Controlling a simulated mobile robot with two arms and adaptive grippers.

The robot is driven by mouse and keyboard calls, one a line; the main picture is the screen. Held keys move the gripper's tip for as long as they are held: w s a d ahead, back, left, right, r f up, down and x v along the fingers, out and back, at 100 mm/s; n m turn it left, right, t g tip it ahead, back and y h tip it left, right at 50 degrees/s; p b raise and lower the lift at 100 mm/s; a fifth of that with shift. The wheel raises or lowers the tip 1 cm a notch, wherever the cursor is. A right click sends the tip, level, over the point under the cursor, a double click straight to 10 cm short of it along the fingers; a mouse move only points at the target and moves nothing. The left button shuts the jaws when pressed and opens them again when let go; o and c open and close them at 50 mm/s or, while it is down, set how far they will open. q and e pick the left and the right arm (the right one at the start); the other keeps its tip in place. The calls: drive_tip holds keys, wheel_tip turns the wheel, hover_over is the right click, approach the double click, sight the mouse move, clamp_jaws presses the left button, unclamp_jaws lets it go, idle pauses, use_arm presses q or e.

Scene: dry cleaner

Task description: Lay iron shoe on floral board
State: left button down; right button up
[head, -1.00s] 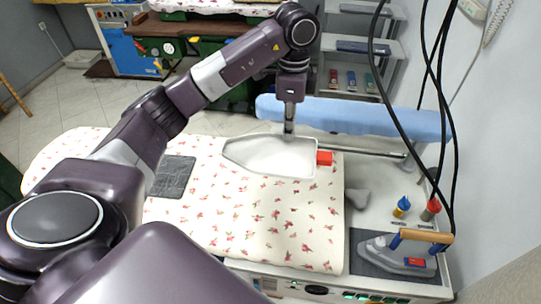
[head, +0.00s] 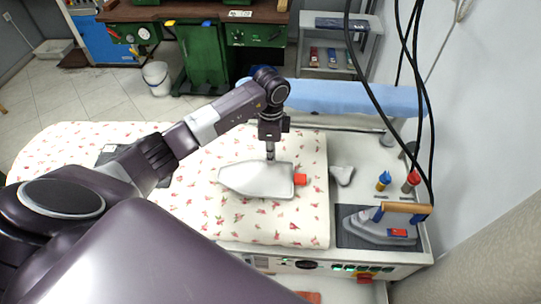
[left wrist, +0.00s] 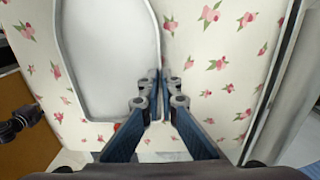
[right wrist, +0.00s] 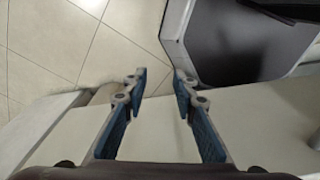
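The iron shoe (head: 250,181), a pale grey iron-shaped tray with a red tab at its right end, is over the floral board (head: 290,228), its tip pointing left. It looks level and low; I cannot tell if it touches the cloth. My left gripper (head: 270,156) is at the shoe's far edge. In the left wrist view, the left gripper's fingers (left wrist: 157,84) are close together on the rim of the shoe (left wrist: 105,60), above the floral cloth. My right gripper (right wrist: 160,76) is open and empty, outside the head view.
A steam iron (head: 385,228) rests on a dark pad (head: 350,230) to the right. Blue-topped (head: 384,180) and red-topped bottles (head: 412,178) stand behind it. Black cables hang nearby. A blue padded arm (head: 330,97) crosses behind the board. A dark grey cloth lies at the board's left.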

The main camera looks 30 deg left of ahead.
use_arm(q)
drive_tip(key=shift+f, duration=0.45)
drive_tip(key=shift+f, duration=0.1)
drive_tip(key=c, duration=2.2)
unclamp_jaws()
drive_tip(key=shift+o, duration=0.2)
wheel_tip(320, 180, up, 12)
drive_tip(key=b, duration=0.3)
drive_tip(key=shift+b, duration=0.4)
